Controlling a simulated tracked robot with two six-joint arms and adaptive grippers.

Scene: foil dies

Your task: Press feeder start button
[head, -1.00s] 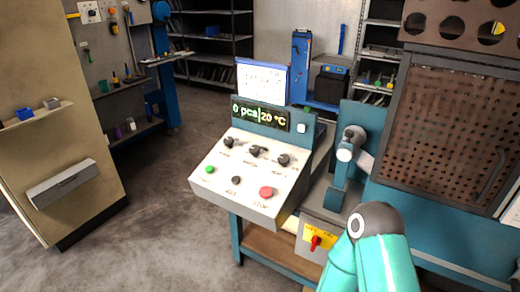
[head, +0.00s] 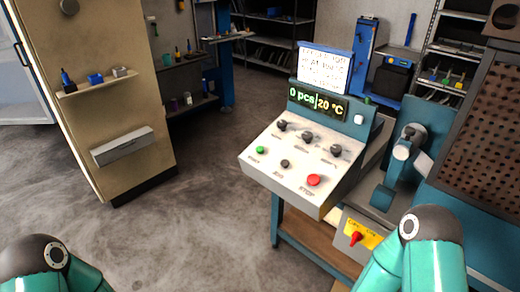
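A slanted white control panel (head: 290,178) stands right of centre on a teal machine. A green button (head: 260,150) is at its left, with a small label under it that I cannot read clearly. A black button (head: 285,163) is in the middle, and a red button (head: 313,180) labelled STOP is at the right. Three black knobs (head: 308,135) form a row above. A display (head: 318,102) reads "0 pcs" and "20 °C". Parts of my two teal arms show at the bottom left and bottom right. Neither gripper is in view.
A yellow plate with a red rotary switch (head: 355,238) sits below the panel. A perforated brown guard (head: 490,135) stands at the right. A beige cabinet (head: 95,110) with a small shelf and a grey box is at the left. Open grey floor (head: 195,220) lies between cabinet and machine.

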